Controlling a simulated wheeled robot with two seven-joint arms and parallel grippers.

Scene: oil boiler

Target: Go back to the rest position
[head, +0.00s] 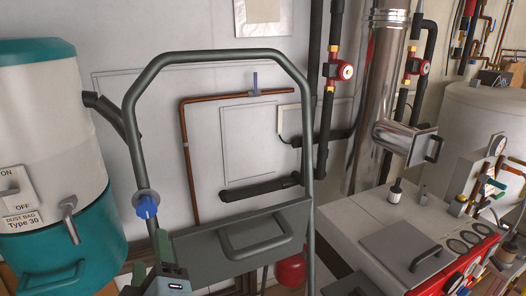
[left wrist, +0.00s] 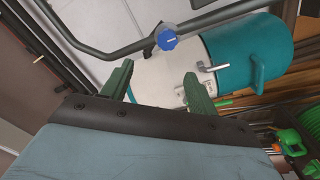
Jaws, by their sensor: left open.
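My left gripper (head: 152,258) is low in the head view, left of centre, with its green fingers pointing up. It also shows in the left wrist view (left wrist: 158,75), where the two fingers stand apart with nothing between them. A blue knob (head: 147,206) on the left upright of a grey tubular frame (head: 215,57) is just above the gripper in the head view. In the left wrist view the knob (left wrist: 166,38) lies beyond the fingertips, apart from them. My right gripper does not show.
A teal and white dust-bag tank (head: 60,130) stands close on the left. A grey panel with a handle (head: 245,240) crosses the frame. The boiler (head: 370,215) with its red front and a metal flue (head: 380,80) stand on the right. A red vessel (head: 291,270) is low in the middle.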

